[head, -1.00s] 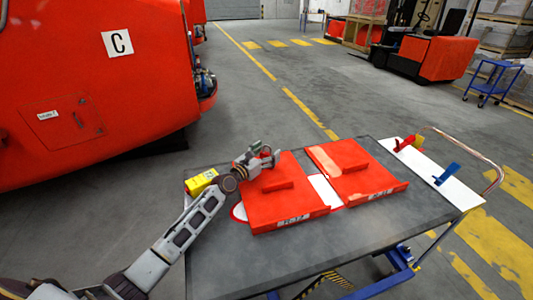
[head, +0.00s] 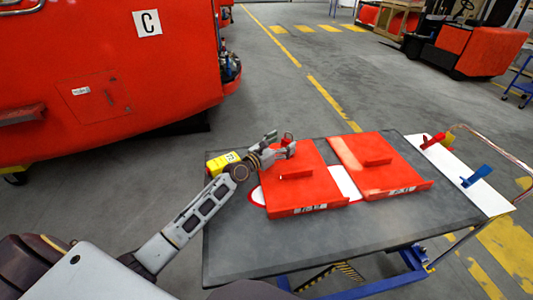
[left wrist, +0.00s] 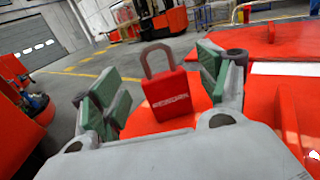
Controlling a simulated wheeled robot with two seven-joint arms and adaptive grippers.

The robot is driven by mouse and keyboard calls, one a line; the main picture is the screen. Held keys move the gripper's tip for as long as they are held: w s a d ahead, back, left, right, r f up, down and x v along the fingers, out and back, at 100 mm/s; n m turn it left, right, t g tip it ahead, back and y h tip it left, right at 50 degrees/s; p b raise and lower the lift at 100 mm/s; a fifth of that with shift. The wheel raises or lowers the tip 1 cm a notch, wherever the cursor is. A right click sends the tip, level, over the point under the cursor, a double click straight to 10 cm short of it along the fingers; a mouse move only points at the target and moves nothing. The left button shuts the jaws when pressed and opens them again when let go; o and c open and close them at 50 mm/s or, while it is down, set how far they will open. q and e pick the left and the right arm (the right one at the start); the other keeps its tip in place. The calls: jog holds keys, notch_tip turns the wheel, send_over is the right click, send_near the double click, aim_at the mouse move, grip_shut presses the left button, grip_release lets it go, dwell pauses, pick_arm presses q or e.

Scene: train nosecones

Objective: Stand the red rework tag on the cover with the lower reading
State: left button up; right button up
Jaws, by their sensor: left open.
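The red rework tag (left wrist: 170,95), a padlock shape with a grey shackle and REWORK lettering, stands upright between my left fingers. It appears to rest on the red left cover (head: 307,197), near its back left corner. My left gripper (head: 281,147) is open around the tag; the left wrist view shows gaps on both sides. The tag also shows small in the head view (head: 288,137). The right cover (head: 400,178) lies beside the left one. A yellow meter (head: 222,163) sits at the table's back left corner; its reading is too small to tell. My right gripper is out of view.
The dark table top (head: 350,230) is clear in front of the covers. A white strip (head: 455,165) on the right edge carries a red clip (head: 433,140) and a blue clip (head: 475,176). A large red train nose (head: 100,90) stands at left.

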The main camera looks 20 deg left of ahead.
pick_arm(q)
jog(key=shift+b+v, duration=0.3)
jog(key=shift+v, duration=3.85)
